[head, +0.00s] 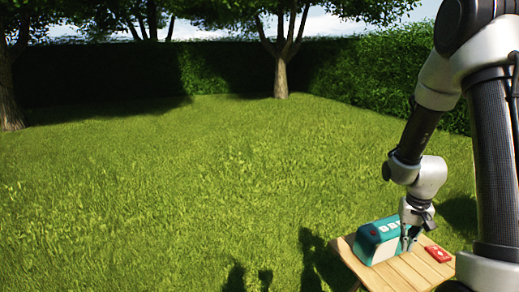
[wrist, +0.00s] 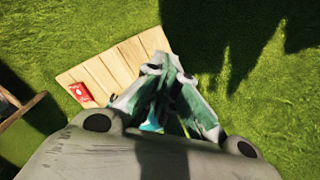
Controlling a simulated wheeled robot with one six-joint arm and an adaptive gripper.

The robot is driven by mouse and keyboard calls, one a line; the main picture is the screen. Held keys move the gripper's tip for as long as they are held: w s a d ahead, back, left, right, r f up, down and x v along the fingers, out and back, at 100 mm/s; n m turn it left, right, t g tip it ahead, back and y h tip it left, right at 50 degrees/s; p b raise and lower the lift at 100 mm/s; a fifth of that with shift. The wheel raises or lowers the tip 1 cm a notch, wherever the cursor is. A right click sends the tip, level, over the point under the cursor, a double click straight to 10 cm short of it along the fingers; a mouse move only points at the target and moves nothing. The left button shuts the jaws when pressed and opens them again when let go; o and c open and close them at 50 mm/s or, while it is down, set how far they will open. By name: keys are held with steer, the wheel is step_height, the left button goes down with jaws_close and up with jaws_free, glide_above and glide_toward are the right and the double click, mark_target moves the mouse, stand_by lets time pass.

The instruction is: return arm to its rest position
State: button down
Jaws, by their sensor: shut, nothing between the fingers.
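My gripper (head: 407,243) hangs at the lower right in the head view, pointing down in front of the right part of a teal and white box (head: 372,242). It also shows in the wrist view (wrist: 164,66), where its fingers look shut with nothing held. I cannot tell whether the fingers touch the box. In the wrist view the fingers hide most of the box; a small teal patch (wrist: 151,124) shows beside them. My arm reaches down from the upper right in the head view.
A wooden slatted table (head: 395,275) carries the box and a small red packet (head: 438,254) to the right of my gripper. The packet also shows in the wrist view (wrist: 80,94). Open grass (head: 180,190) lies to the left; trees and a hedge (head: 225,70) stand far behind.

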steer(key=s+a+r+n+t, duration=0.2)
steer(key=s+a+r, duration=0.2)
steer(key=s+r, duration=0.5)
steer(key=s+a+r+n+t, duration=0.2)
steer(key=s+a+r, duration=0.2)
steer(key=s+r, duration=0.6)
step_height(320, 180, up, 8)
steer(key=shift+s+a, duration=0.15)
steer(key=shift+a, duration=0.05)
